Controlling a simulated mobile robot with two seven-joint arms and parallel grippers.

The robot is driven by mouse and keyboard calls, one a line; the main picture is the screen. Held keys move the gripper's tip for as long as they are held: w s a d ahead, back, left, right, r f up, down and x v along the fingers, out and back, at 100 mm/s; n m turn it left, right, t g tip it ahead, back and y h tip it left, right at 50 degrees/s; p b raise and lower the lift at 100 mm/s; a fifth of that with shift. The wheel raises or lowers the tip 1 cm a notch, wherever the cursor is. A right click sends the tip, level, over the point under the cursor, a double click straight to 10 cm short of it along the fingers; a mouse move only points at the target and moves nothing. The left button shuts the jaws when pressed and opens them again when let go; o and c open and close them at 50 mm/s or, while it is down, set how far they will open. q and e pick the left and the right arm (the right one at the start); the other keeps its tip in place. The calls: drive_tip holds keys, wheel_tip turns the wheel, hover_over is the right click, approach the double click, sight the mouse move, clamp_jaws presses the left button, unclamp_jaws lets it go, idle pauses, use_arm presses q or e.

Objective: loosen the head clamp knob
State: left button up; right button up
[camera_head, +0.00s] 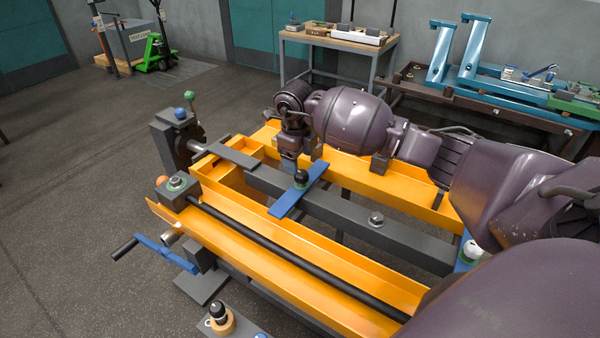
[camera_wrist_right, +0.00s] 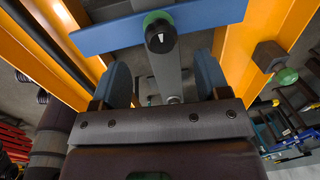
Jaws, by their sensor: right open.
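A black knob (camera_head: 301,178) with a green collar sits on a blue crossbar (camera_head: 283,207) across the grey centre rail of the orange frame. In the right wrist view the knob (camera_wrist_right: 160,36) shows a white mark on its top. My right gripper (camera_head: 303,162) is just above and behind this knob in the head view. In the wrist view its two blue-grey fingers (camera_wrist_right: 161,75) are spread apart with nothing between the tips; the knob lies beyond them, near the middle. A white-topped knob (camera_head: 472,249) stands on another blue piece farther right. My left gripper does not show.
The orange frame (camera_head: 330,265) has raised edges and a long black rod. A blue crank (camera_head: 165,250) sticks out at its left. A black knob on an orange base (camera_head: 220,318) is at the front. A workbench (camera_head: 340,42) and a blue rack (camera_head: 470,60) stand behind.

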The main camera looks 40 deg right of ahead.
sight(301, 172)
drive_tip(key=f, duration=0.5)
drive_tip(key=shift+w+d, duration=0.15)
drive_tip(key=shift+d, duration=0.15)
drive_tip(key=shift+f, duration=0.5)
drive_tip(key=shift+c, duration=0.5)
drive_tip(key=c, duration=0.8)
drive_tip(key=shift+d, duration=0.1)
drive_tip(key=shift+c, duration=0.2)
drive_tip(key=shift+b, duration=0.3)
